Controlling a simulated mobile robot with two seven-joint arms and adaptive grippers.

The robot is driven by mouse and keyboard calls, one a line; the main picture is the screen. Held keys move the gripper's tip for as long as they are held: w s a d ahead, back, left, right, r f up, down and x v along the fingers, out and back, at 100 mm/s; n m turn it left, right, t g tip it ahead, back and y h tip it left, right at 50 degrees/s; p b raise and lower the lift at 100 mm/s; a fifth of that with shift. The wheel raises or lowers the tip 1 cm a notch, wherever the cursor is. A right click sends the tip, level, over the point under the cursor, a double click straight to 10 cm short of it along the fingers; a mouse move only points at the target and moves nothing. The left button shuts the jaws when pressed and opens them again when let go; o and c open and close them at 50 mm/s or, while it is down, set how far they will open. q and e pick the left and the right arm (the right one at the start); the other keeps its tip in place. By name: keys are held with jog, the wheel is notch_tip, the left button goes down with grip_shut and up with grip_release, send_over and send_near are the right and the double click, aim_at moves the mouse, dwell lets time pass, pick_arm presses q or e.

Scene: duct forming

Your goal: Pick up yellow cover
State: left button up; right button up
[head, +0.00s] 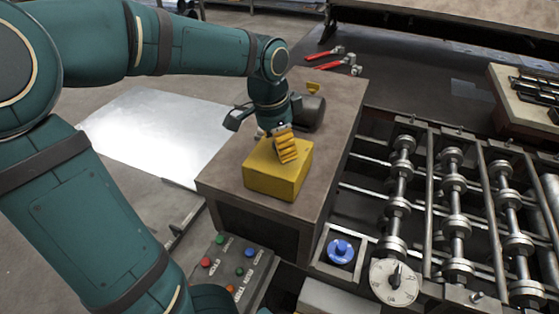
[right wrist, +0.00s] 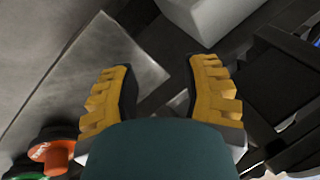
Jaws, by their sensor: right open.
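The yellow cover (head: 272,178) is a box-like block on the brown top of a cabinet (head: 228,182), in the middle of the head view. My left gripper (head: 284,148) points down at the cover's top, its yellow ridged finger overlapping the cover's upper back part. Whether it touches or grips the cover cannot be told, as the other finger is hidden. My right gripper (right wrist: 160,78) is open and empty in the right wrist view, its two yellow ridged fingers apart. The cover does not show in that view.
A control panel (head: 232,262) with coloured buttons stands in front of the cabinet; an orange button (right wrist: 52,152) is near my right gripper. Metal rollers (head: 455,200), a blue knob (head: 341,250) and a dial (head: 395,281) lie right. A metal sheet (head: 150,130) lies left.

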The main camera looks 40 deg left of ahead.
pick_arm(q)
jog(key=shift+f, duration=0.35)
jog(key=shift+c, duration=0.2)
grip_shut()
jog(key=shift+r, duration=0.1)
